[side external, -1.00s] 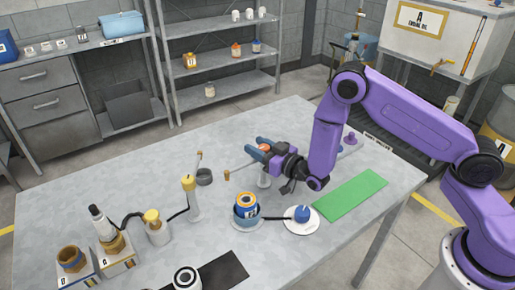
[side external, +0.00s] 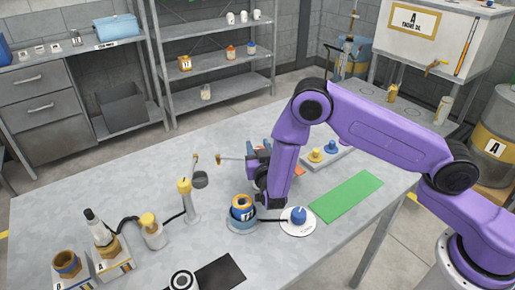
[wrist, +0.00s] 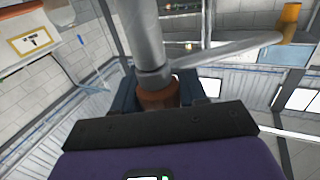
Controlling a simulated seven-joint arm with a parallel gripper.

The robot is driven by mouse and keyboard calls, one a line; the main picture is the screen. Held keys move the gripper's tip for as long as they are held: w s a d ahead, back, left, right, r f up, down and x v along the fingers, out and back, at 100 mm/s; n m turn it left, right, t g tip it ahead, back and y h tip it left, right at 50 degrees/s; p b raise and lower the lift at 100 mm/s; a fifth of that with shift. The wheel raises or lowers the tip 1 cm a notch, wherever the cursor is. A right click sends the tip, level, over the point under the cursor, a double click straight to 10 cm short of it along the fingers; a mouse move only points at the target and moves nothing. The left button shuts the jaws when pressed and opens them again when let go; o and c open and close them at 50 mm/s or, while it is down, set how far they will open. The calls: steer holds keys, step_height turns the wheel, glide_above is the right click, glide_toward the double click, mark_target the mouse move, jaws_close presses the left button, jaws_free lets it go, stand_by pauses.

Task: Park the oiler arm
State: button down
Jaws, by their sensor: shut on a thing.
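The oiler arm is a thin grey bar (wrist: 225,50) with a brown-orange tip (wrist: 290,22), joined to a thick grey post (wrist: 146,38) in the wrist view. My gripper (wrist: 158,92) is shut on the brown collar (wrist: 157,98) at the joint, with a dark blue finger on each side. In the side view my gripper (side external: 258,156) is partly hidden behind my purple link. The oiler arm's tip (side external: 219,157) points left from it. The post's foot is hidden there.
A blue cup with a can (side external: 242,212) and a white disc with a blue knob (side external: 298,218) stand in front. A green mat (side external: 346,196) lies right. A yellow-capped post (side external: 187,200) stands left. Yellow and blue knobs (side external: 322,152) sit behind my arm.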

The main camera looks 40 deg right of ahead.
stand_by(0.5)
steer(key=c, duration=0.7)
jaws_free()
steer(key=shift+r, duration=0.3)
steer(key=r, duration=0.3)
steer(key=shift+s+r, duration=0.15)
steer(key=shift+s, duration=0.2)
steer(key=s+d+r, duration=0.3)
steer(key=s+r, duration=0.6)
steer(key=s, duration=0.4)
